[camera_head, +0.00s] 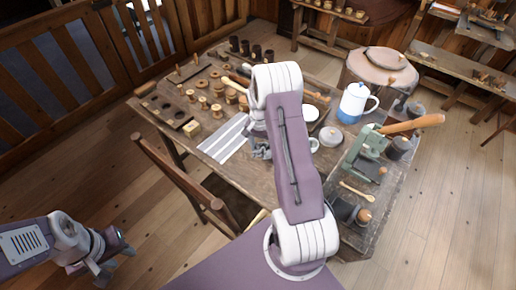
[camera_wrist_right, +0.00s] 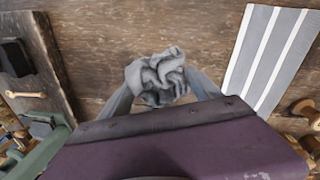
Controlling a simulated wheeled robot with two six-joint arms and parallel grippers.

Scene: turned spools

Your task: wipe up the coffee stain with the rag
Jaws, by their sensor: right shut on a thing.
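A crumpled grey rag (camera_wrist_right: 157,78) is pinched between the fingers of my right gripper (camera_wrist_right: 160,88), over the brown wooden tabletop (camera_wrist_right: 110,45). In the head view my right gripper (camera_head: 260,151) is over the middle of the table, partly covered by my own forearm, and the rag cannot be made out clearly there. I cannot tell whether the rag touches the wood. I see no coffee stain in either view; the arm and the rag hide part of the table. My left gripper (camera_head: 115,264) is empty and open, low at the left, away from the table.
A striped cloth (camera_head: 226,137) lies left of my right gripper. Wooden spools (camera_head: 203,102) crowd the table behind it. A white and blue pot (camera_head: 355,102), a lidded round jar (camera_head: 331,136) and a green metal device (camera_head: 366,152) stand to the right. A chair (camera_head: 185,180) is at the front left.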

